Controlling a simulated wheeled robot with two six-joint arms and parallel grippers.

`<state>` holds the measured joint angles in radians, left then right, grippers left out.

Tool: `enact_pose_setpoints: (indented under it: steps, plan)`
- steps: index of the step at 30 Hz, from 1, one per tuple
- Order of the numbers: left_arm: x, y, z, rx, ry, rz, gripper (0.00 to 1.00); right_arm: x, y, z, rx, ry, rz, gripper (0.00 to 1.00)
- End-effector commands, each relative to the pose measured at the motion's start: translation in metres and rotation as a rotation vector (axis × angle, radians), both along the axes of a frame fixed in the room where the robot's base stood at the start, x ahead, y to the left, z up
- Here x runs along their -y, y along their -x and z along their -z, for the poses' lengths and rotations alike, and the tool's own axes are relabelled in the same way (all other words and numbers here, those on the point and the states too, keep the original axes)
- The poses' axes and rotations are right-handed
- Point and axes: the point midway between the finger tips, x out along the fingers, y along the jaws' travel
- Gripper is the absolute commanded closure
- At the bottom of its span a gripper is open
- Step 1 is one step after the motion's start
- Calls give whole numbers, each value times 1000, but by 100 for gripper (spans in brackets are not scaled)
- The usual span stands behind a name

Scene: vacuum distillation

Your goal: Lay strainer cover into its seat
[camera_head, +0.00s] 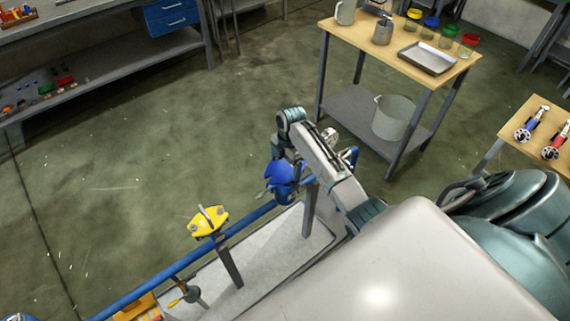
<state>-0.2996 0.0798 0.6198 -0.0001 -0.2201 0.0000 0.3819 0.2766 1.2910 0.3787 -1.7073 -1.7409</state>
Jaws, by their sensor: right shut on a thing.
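My right arm reaches in from the right. Its gripper (284,160) points down at the blue pipe line and is shut on a blue rounded part, which looks like the strainer cover (277,174). The cover sits at or just above a blue fitting on the pipe (240,222). The arm and the cover hide the seat, so I cannot tell whether the cover touches it. My left gripper is not in view.
A grey plinth (262,262) lies under the pipe. A wooden-topped table (385,52) with a metal tray (426,58) and jars stands behind. The floor at left is clear.

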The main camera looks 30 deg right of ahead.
Motion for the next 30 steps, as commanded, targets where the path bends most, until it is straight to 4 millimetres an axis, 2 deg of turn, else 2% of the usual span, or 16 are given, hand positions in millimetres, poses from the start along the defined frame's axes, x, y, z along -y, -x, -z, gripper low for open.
enact_pose_setpoints:
  steps: [9, 30]
  plan:
    - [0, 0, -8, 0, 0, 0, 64, -1, 0, -3, 3, 0, -1, 68]
    - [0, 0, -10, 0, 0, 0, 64, 0, 0, -3, 3, 0, -1, 68]
